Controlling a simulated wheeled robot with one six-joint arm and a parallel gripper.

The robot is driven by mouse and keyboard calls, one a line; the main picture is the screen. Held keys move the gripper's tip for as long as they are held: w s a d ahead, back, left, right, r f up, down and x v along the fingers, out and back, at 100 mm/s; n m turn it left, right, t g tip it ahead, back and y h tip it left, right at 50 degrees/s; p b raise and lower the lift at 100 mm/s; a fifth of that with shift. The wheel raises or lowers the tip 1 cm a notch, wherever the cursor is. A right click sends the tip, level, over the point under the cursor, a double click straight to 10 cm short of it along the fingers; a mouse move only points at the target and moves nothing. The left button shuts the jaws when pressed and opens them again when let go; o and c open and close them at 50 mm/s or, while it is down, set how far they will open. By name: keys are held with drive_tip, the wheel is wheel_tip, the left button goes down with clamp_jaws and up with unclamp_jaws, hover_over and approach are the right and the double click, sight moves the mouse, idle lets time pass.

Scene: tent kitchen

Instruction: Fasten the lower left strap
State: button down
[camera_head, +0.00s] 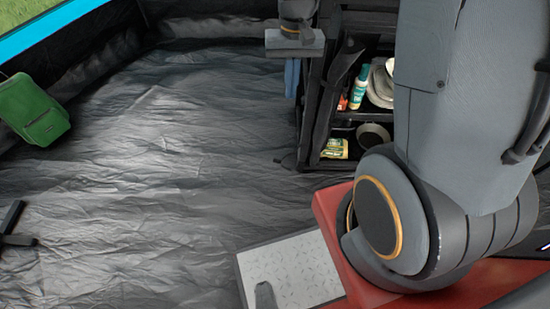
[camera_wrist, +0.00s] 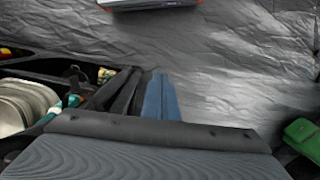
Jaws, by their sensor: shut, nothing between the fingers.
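My gripper (camera_head: 291,92) hangs near the top centre of the head view, with its blue fingers pointing down and together. It is shut and empty, beside the left side of a black fabric kitchen cabinet (camera_head: 309,125). In the wrist view the blue fingers (camera_wrist: 161,82) show past a grey ribbed block, just right of the cabinet's dark edge (camera_wrist: 100,98). A dark fabric piece (camera_head: 343,70) slants along the cabinet's open left front. I cannot make out the lower left strap for certain in either view.
The cabinet's shelves hold a green-white bottle (camera_head: 359,88), a yellow-green pack (camera_head: 334,149) and stacked dishes (camera_wrist: 25,103). A green bag (camera_head: 33,108) lies at the far left, near a dark bar (camera_head: 14,222). The crinkled grey floor (camera_head: 160,160) between is clear.

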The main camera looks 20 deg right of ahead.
sight(284, 161)
drive_tip(key=w+d+f+m+b, duration=0.1)
drive_tip(key=w+f+b, duration=0.45)
drive_tip(key=f, duration=0.45)
drive_tip(key=w+f+m+g+b, duration=0.1)
drive_tip(key=w+f+b, duration=0.4)
drive_tip(key=f, duration=0.6)
drive_tip(key=w+d+f+m+b, duration=0.1)
drive_tip(key=w+f+b, duration=0.2)
drive_tip(key=f+b, duration=0.55)
drive_tip(key=s+a+f+b, duration=0.1)
drive_tip(key=s+f, duration=0.1)
drive_tip(key=f, duration=0.3)
drive_tip(key=s+a+f+b, duration=0.2)
drive_tip(key=s+f, duration=0.1)
drive_tip(key=f, duration=0.3)
drive_tip(key=shift+s+f+y, duration=0.25)
drive_tip(key=shift+y, duration=0.05)
drive_tip(key=shift+s+g, duration=0.1)
drive_tip(key=shift+g, duration=0.2)
